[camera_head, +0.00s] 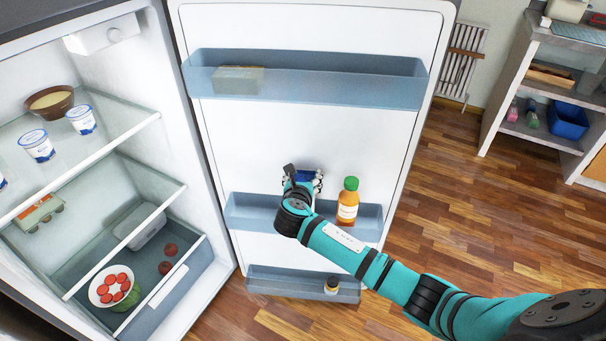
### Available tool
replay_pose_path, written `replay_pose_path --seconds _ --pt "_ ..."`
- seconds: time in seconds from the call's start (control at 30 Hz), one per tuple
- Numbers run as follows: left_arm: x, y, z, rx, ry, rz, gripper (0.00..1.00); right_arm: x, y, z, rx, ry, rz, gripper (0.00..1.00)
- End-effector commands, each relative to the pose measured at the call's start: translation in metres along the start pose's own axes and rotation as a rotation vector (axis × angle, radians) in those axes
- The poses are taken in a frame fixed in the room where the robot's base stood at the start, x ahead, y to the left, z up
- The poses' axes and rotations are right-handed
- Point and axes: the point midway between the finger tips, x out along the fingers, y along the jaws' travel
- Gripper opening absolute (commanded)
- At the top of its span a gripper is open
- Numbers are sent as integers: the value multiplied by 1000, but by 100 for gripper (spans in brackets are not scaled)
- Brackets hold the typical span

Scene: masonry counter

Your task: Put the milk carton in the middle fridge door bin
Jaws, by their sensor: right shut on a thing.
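The fridge door stands open, and its middle bin (258,212) is a translucent blue tray. My right gripper (302,180) is at this bin, left of the orange bottle, and is shut on the milk carton (309,175). Only a small blue and white part of the carton shows; my gripper and wrist hide the rest. I cannot tell whether the carton's base touches the bin floor. My left gripper is not in view.
An orange bottle with a green cap (348,200) stands in the middle bin, close right of my gripper. The upper bin (330,82) holds a pale box (238,80). The lower bin (290,283) holds a small jar (332,285). Fridge shelves (130,128) with food are left.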

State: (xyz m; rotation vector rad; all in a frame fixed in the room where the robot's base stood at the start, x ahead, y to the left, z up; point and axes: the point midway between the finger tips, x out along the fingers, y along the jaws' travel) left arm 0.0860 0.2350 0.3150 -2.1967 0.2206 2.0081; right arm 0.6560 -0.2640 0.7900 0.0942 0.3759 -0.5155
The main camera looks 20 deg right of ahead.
Motion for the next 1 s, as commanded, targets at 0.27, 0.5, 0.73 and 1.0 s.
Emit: replay_pose_path --seconds 0.27,0.5,0.73,1.0 --pt "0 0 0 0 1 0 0 0 0 -1 0 0 0 73" --pt "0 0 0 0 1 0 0 0 0 -1 0 0 0 90" --pt "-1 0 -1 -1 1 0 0 -2 0 1 -1 1 1 90" --pt "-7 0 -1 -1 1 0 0 -48 1 1 1 1 4 90"
